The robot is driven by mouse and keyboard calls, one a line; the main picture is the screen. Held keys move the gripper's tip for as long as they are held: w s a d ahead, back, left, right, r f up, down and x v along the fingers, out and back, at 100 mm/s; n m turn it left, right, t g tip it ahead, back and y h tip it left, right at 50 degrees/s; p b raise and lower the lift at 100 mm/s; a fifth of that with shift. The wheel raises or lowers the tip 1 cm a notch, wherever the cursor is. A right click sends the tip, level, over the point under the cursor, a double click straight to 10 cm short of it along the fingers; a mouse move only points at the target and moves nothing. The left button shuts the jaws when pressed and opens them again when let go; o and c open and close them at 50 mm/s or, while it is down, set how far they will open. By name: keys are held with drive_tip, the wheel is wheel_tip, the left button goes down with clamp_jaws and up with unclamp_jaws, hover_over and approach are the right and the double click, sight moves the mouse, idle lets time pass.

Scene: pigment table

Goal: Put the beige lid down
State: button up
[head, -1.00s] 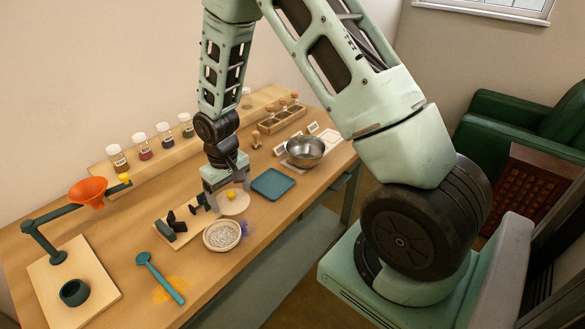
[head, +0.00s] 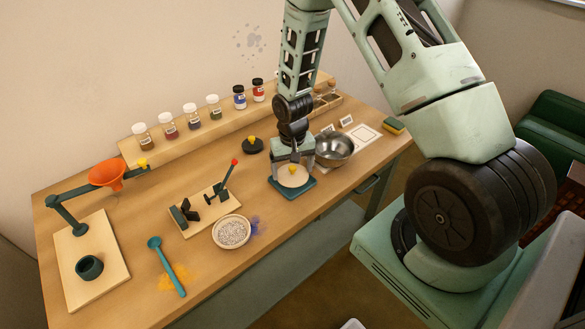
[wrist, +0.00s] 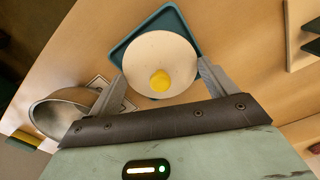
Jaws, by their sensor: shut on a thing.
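The beige lid (head: 293,178) is a round disc with a yellow knob (head: 292,169). My gripper (head: 293,172) is shut on the lid, with a finger at either side of it; the wrist view shows this from above (wrist: 160,82). The lid is over the square teal tray (head: 292,192), whose rim shows around part of it in the wrist view (wrist: 128,45). I cannot tell whether the lid touches the tray.
A metal bowl (head: 334,148) stands close on the right of my gripper. A bowl of white grains (head: 231,232) and a board with a red-tipped lever (head: 207,205) are to the left. A black lid with a yellow knob (head: 252,145) lies behind.

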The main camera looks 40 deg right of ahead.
drive_tip(key=shift+f, duration=0.55)
drive_tip(key=shift+f+b, duration=0.3)
drive_tip(key=shift+f, duration=0.15)
drive_tip(key=shift+f, duration=0.15)
drive_tip(key=shift+s, duration=0.1)
